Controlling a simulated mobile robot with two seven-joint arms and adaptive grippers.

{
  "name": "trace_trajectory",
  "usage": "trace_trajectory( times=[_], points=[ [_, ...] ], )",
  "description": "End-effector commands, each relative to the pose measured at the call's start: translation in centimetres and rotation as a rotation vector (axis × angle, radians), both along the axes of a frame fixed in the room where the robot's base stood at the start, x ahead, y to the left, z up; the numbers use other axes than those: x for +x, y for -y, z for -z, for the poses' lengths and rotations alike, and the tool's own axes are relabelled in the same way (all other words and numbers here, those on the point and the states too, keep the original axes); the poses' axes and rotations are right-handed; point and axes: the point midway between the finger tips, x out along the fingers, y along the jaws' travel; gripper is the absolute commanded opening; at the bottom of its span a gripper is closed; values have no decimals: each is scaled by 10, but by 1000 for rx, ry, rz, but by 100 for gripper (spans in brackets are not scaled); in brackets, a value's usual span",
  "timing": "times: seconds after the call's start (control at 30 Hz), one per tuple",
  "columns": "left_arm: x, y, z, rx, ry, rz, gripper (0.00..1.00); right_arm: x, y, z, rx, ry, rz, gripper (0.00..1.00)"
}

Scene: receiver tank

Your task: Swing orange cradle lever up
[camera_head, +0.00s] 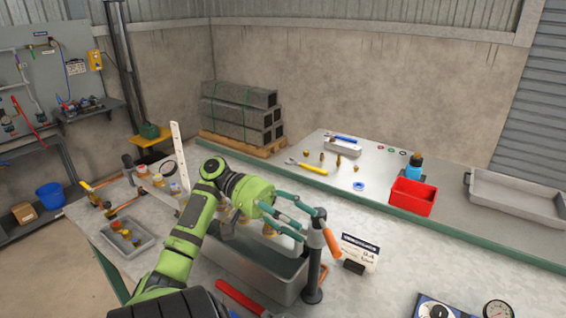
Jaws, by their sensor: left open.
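The orange cradle lever (331,240) slants down to the right from the top of a dark upright post (313,270). The post stands beside the right end of a grey metal trough (268,265) on the bench. My green left arm comes in from the lower left and reaches over the trough. My left gripper (308,224), with teal fingers, is open close to the post's top and the lever's upper end. I cannot tell whether a finger touches the lever. The arm hides part of the trough and the brass fittings behind it. My right gripper is out of view.
A small sign (359,251) stands just right of the lever. A red-handled tool (240,298) lies in front of the trough. A gauge (497,308) sits at the lower right. A red bin (412,196) and grey tray (515,195) are farther back. The bench right of the sign is clear.

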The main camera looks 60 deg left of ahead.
Motion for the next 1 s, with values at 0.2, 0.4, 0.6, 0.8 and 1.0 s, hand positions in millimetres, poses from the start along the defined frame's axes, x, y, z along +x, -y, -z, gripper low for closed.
trace_trajectory(
  times=[0.2, 0.4, 0.6, 0.8, 1.0],
  points=[
    [-12, -28, -4, 1, 0, 0, 51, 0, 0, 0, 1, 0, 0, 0],
    [-16, -34, -5, 0, 1, 1, 51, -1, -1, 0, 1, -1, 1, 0],
    [-16, -34, -5, 1, 0, 1, 51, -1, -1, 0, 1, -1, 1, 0],
    [-15, -34, -5, 0, 1, 1, 51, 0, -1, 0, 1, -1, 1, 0],
    [-15, -34, -10, 1, 2, 1, 51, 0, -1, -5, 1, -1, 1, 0]
  ],
)
